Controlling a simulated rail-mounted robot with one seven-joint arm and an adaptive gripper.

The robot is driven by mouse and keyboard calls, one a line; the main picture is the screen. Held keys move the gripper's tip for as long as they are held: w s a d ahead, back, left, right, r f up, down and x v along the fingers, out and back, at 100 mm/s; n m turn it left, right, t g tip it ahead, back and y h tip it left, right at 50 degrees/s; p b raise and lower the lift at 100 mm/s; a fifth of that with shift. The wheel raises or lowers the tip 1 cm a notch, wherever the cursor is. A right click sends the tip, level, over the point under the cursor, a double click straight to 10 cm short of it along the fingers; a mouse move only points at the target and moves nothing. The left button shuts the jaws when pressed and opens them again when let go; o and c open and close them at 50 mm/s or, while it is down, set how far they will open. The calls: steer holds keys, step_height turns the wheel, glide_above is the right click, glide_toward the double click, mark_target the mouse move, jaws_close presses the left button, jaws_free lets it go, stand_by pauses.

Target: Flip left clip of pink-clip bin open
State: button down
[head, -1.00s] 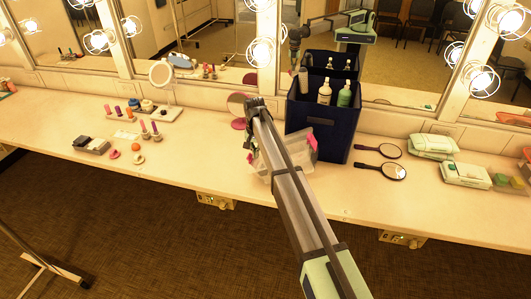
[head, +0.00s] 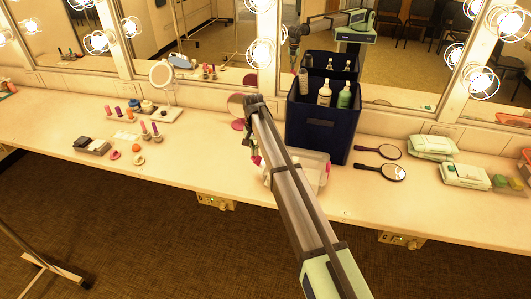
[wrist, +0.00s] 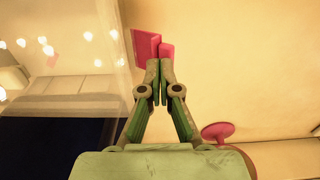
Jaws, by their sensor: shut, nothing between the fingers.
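The clear bin with pink clips (head: 314,160) sits on the counter in front of the dark blue caddy, partly hidden behind my arm in the head view. Its right clip (head: 328,167) shows at its right end. A pink clip (head: 256,160) shows at its left end, beside my gripper (head: 253,150). In the wrist view the clear bin wall (wrist: 85,20) is on the left. My gripper (wrist: 159,65) is shut, its fingertips right at the pink clip (wrist: 146,47). I cannot tell whether they touch it or how far the clip is turned.
The dark blue caddy (head: 318,128) with bottles stands close behind the bin. A round mirror on a pink base (head: 238,124) is just behind my gripper. Two hand mirrors (head: 392,172) lie to the right. The counter left of the bin is clear up to the small cosmetics.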

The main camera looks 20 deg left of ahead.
steer(key=shift+d+r+p, duration=0.2)
steer(key=shift+r+p, duration=0.2)
steer(key=shift+r, duration=0.65)
steer(key=shift+d+r+p, duration=0.15)
steer(key=shift+r+p, duration=0.2)
steer(key=shift+r, duration=0.7)
